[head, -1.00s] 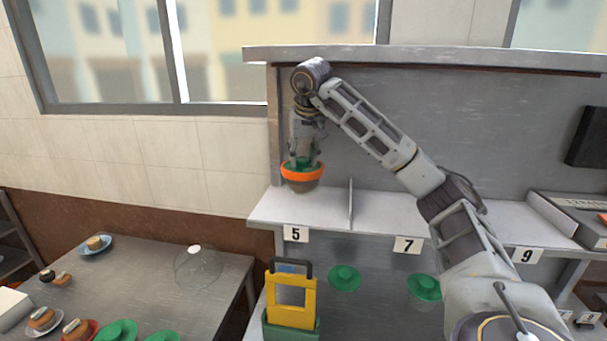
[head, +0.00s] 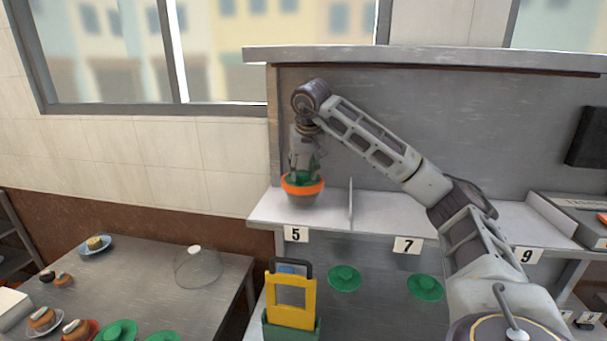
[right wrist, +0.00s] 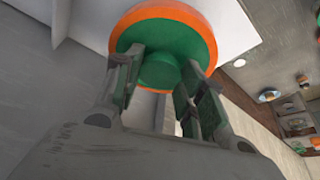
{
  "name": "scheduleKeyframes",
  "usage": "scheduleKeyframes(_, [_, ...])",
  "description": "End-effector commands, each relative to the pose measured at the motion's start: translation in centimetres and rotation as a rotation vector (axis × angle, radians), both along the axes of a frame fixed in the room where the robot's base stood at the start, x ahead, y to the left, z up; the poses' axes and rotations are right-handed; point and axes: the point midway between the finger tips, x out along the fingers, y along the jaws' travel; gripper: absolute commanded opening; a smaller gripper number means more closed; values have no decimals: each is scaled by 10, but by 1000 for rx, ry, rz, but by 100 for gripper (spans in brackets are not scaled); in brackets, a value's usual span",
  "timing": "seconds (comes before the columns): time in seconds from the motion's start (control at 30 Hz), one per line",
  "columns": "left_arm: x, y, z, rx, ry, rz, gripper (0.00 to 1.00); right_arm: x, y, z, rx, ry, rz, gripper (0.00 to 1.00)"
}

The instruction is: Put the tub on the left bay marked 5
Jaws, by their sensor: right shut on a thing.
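The tub (head: 304,196) is a grey-brown pot with an orange rim and a green lid. It also shows in the right wrist view (right wrist: 203,30). My right gripper (head: 303,176) is shut on the green lid's knob from above, and the knob sits between the fingers in the right wrist view (right wrist: 160,75). The tub is upright at the bay marked 5 (head: 270,207), left of the divider. I cannot tell whether its base touches the shelf. The number 5 label (head: 296,234) is on the shelf's front edge. My left gripper is not in view.
A thin divider (head: 350,203) separates bay 5 from the bay marked 7 (head: 406,245). A back panel stands behind. Below are a yellow sign (head: 291,300) and green lids (head: 344,279). At left, a table (head: 150,275) holds cakes on plates and a clear dome (head: 198,266).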

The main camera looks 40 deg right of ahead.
Motion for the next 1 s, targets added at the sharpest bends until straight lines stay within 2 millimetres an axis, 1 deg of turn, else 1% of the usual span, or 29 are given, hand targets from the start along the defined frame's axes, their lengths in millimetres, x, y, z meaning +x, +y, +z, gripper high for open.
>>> scheduleKeyframes(0.1, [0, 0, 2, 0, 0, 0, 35, 0, -1, -10, 0, 0, -1, 0])
scheduleKeyframes(0.2, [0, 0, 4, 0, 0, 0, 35, 2, -3, -13, 0, -2, -1, 0])
scheduleKeyframes(0.7, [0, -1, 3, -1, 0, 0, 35, 2, -3, -19, 0, -2, 0, 0])
scheduleKeyframes(0.73, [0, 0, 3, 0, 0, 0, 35, 2, -3, -19, 1, 0, 0, 42])
scheduleKeyframes(0.8, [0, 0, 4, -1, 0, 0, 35, 2, -3, -19, 1, 0, 0, 51])
scheduleKeyframes(0.9, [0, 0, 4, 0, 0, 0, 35, 2, -3, -19, 0, -1, 0, 62])
scheduleKeyframes(1.0, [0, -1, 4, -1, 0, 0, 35, 2, -3, -19, 0, -1, 0, 62])
